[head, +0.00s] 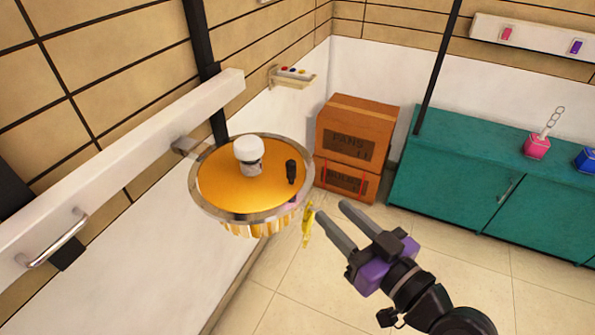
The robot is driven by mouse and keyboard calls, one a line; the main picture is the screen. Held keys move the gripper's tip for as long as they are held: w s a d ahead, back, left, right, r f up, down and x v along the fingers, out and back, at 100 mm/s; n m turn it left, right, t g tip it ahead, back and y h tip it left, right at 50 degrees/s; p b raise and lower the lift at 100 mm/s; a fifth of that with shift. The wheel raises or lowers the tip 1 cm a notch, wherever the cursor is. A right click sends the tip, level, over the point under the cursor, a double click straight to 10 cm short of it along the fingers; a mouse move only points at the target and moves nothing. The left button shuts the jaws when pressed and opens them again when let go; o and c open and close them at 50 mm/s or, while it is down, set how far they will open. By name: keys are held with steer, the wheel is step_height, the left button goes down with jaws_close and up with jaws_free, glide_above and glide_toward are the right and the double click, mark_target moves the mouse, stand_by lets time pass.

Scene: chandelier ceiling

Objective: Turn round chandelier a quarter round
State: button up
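The round chandelier (222,186) is a gold disc with a silver rim and gold pieces hanging below it. It is at the centre left, in front of the wall. A white rounded knob or bulb (248,152) and a small black upright peg (291,171) stand on its top. My gripper (330,209) is to the lower right of the disc, with its two grey fingers apart and nothing between them. The fingertips point toward the chandelier's right side and appear apart from the rim. A yellow thing (307,228) shows beside the left fingertip; I cannot tell what it hangs from.
A white rail (110,185) with a metal handle runs along the left wall. Stacked cardboard boxes (355,130) stand in the corner behind. A teal cabinet (470,180) with pink and blue items is at right. Tiled floor (300,280) is clear below.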

mark_target(294, 170)
steer(key=w+a+r+n+y, duration=0.1)
steer(key=w+a, duration=0.1)
steer(key=a, duration=0.1)
steer(key=w+a+r+n+g+y+p, duration=0.1)
steer(key=w+a+r, duration=0.1)
steer(key=a, duration=0.1)
steer(key=w+a+r+n, duration=0.1)
steer(key=w+a+r, duration=0.1)
steer(key=w+a, duration=0.1)
steer(key=shift+a+g+y+p, duration=0.1)
steer(key=shift+g+y+p, duration=0.2)
steer(key=shift+y, duration=0.1)
jaws_close()
stand_by(1.2)
